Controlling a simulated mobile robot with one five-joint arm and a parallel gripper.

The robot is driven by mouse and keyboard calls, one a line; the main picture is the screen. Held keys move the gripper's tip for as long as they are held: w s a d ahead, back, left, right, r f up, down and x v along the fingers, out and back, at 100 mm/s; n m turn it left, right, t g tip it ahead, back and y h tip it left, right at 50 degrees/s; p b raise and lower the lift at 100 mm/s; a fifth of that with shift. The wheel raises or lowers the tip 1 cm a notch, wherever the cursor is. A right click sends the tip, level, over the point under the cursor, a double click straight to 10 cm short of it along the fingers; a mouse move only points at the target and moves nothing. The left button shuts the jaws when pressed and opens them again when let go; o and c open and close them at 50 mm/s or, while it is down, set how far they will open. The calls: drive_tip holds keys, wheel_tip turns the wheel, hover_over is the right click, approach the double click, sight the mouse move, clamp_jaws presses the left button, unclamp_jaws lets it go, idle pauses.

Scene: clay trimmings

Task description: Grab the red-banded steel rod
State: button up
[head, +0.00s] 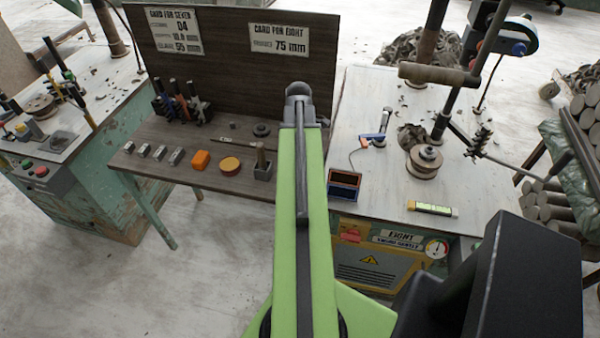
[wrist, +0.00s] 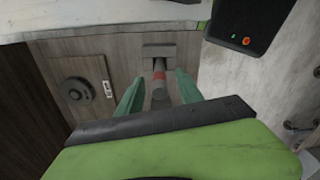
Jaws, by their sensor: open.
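The red-banded steel rod (wrist: 159,76) shows in the wrist view as a grey rod with a red band. It stands in a dark block (wrist: 159,52) on the wooden bench. In the head view the rod (head: 260,157) rises from its block at the bench's right front, and its band is too small to make out. My gripper (wrist: 159,74) is open in the wrist view. Its two green fingers lie on either side of the rod, with a gap on each side. My arm crosses the head view, and I cannot see my fingers there.
A small open box (head: 344,185) stands right, on the white-topped machine table (head: 385,165).

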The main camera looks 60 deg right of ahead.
wheel_tip(320, 180, down, 5)
drive_tip(key=b, duration=0.5)
drive_tip(key=shift+f, duration=0.2)
drive_tip(key=shift+r, duration=0.2)
clamp_jaws()
idle(0.8)
